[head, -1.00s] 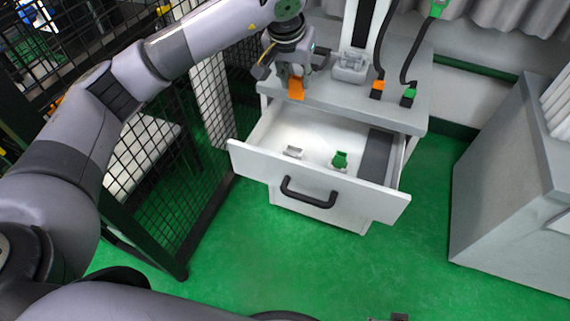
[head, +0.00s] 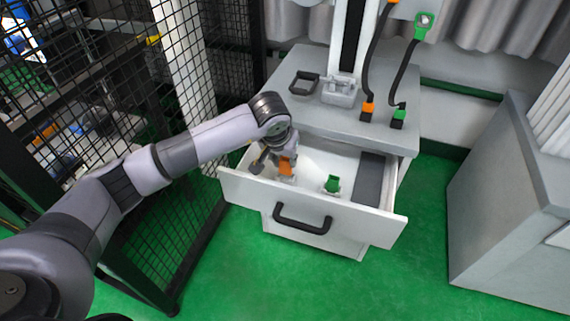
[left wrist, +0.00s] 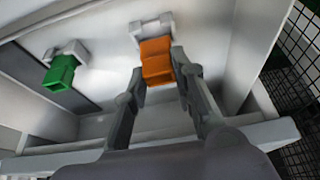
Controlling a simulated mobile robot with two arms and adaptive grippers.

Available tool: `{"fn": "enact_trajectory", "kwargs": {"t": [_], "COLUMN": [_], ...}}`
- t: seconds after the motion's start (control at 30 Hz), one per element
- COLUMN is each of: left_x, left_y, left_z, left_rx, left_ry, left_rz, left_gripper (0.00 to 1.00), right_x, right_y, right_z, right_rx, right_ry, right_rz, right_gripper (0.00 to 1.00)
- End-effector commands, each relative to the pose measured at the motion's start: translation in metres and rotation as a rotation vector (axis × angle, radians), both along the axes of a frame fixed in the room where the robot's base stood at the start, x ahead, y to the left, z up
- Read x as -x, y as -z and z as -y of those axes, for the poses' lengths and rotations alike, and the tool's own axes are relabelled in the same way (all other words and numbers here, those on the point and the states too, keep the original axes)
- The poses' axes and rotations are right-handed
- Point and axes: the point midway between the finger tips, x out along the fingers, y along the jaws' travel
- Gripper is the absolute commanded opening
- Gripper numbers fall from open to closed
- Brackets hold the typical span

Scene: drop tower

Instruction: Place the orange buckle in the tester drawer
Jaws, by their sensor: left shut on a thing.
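The orange buckle (head: 286,167) is between the fingers of my left gripper (head: 284,162), low inside the open tester drawer (head: 309,210), at its left. In the left wrist view the orange buckle (left wrist: 157,62) sits between the two fingers of my left gripper (left wrist: 160,74), which is shut on it. Its far end meets or overlaps a pale grey holder (left wrist: 152,27); I cannot tell whether it is seated there. A green buckle (head: 332,184) is in the same drawer to the right, at a second grey holder (left wrist: 70,48). My right gripper is not in view.
The drawer front with its black handle (head: 303,219) faces me. Above it, the worktop (head: 318,118) carries a grey fixture (head: 340,91), a black frame-like part (head: 304,83) and cables with orange and green ends. A mesh fence (head: 160,215) stands close on the left.

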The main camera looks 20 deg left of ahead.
Motion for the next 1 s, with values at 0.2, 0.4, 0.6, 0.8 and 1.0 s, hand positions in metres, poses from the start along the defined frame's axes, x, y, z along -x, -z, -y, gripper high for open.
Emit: {"fn": "enact_trajectory", "kwargs": {"t": [0.2, 0.4, 0.6, 0.8, 1.0], "left_x": [0.0, 0.0, 0.0, 0.0, 0.0], "left_y": [0.022, 0.022, 0.023, 0.023, 0.023], "left_z": [0.0, 0.0, 0.0, 0.0, 0.0], "left_rx": [0.0, 0.0, 0.0, 0.0, 0.0], "left_ry": [0.001, 0.001, 0.001, 0.0, 0.0], "left_rz": [0.001, 0.0, 0.0, -0.001, -0.001], "left_gripper": [0.0, 0.0, 0.26, 0.39, 0.46], "right_x": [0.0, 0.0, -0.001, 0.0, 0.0], "right_y": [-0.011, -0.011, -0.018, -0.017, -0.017], "right_z": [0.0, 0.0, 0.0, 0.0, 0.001], "right_rx": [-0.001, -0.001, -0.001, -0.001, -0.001], "right_ry": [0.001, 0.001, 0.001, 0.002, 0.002], "right_rz": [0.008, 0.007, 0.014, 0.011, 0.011], "right_gripper": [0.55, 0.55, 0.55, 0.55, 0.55]}}
